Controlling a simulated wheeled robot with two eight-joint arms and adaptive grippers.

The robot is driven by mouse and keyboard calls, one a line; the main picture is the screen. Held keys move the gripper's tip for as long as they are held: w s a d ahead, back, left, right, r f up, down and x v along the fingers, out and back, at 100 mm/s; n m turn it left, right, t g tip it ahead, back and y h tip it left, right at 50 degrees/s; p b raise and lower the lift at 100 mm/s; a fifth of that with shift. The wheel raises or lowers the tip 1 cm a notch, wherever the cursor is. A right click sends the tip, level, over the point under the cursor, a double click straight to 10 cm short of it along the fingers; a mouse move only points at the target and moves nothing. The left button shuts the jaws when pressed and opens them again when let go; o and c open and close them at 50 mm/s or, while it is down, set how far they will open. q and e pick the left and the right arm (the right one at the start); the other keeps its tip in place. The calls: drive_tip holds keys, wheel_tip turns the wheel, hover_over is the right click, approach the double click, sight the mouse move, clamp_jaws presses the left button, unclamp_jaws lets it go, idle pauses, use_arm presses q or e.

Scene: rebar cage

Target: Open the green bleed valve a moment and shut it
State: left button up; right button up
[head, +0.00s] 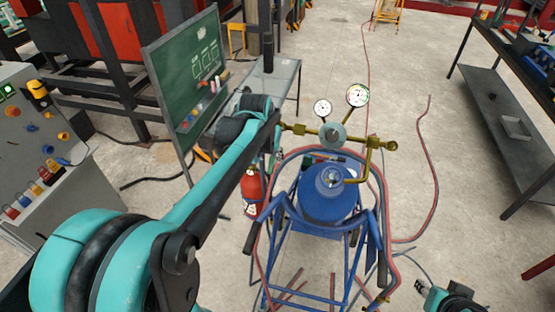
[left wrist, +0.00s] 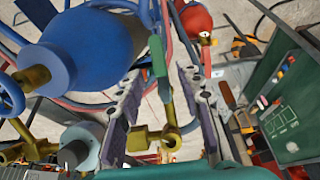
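The green bleed valve lever (left wrist: 157,58) shows in the left wrist view, on a brass fitting (left wrist: 169,105) beside the blue cylinder (left wrist: 88,50). My left gripper (left wrist: 161,75) is open, its two fingers on either side of the lever and brass fitting, with gaps visible on both sides. In the head view my left arm reaches to the left end of the brass manifold (head: 312,131). My left gripper (head: 277,147) is mostly hidden there behind my wrist, and I cannot make out the green lever.
The blue cylinder (head: 325,203) stands in a blue cart with red hoses around it. Two gauges (head: 357,95) rise from the manifold. A red extinguisher (head: 252,192) and a green chalkboard (head: 190,85) stand close to my left arm. Open floor lies to the right.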

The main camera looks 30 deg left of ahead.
sight(272, 161)
use_arm(q)
drive_tip(key=b+x, duration=0.1)
drive_tip(key=x, duration=0.4)
clamp_jaws()
